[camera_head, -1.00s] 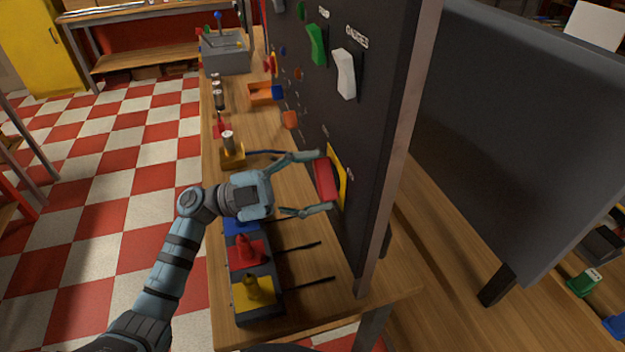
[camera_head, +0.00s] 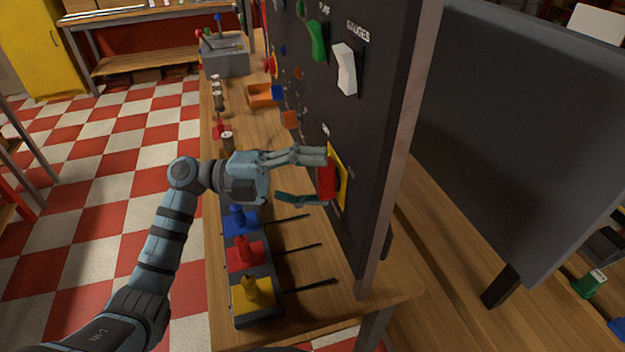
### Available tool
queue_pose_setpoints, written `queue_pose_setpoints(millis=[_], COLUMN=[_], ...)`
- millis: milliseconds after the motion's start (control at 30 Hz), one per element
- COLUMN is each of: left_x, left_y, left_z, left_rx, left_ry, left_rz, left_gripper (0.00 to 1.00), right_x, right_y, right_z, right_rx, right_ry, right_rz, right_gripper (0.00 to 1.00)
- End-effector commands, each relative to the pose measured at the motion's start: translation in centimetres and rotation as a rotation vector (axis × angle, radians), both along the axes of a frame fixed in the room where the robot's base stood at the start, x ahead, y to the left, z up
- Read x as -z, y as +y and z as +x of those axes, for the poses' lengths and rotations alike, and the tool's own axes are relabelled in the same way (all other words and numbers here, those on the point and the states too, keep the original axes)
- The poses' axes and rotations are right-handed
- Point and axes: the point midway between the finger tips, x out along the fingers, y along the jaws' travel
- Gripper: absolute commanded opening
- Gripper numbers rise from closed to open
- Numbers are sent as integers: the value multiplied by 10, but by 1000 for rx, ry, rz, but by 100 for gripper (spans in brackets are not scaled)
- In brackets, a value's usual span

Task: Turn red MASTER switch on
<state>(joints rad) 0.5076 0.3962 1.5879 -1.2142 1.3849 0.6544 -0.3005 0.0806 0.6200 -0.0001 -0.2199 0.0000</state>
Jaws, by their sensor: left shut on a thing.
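The red MASTER switch (camera_head: 327,182) is a rocker on a yellow plate (camera_head: 341,178), low on the dark upright panel. My left gripper (camera_head: 325,179) reaches it from the left. One finger is at the top edge of the red rocker and the other at its lower end, so the gripper is shut on the rocker. The finger hides the upper part of the rocker, and its exact tilt is hard to tell. My right gripper is not in view.
The panel also bears a green switch (camera_head: 317,41) and a white switch (camera_head: 346,69) higher up. Below my left gripper stand blue (camera_head: 239,217), red (camera_head: 244,252) and yellow (camera_head: 252,291) levers on the bench. An orange tray (camera_head: 262,96) lies farther back.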

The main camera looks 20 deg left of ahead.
Motion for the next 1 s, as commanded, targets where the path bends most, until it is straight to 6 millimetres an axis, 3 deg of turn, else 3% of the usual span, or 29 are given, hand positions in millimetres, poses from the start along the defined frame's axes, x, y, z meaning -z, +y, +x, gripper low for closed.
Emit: queue_pose_setpoints(millis=[700, 1000], left_x=[-2, -2], left_y=[0, -1], left_z=[-1, -2], left_rx=[1, 2], left_ry=[-561, -722], left_rz=[358, 462], left_gripper=[34, 34], right_x=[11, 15], right_y=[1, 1], right_z=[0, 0], right_rx=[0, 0], right_ry=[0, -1], right_rz=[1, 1], right_gripper=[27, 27])
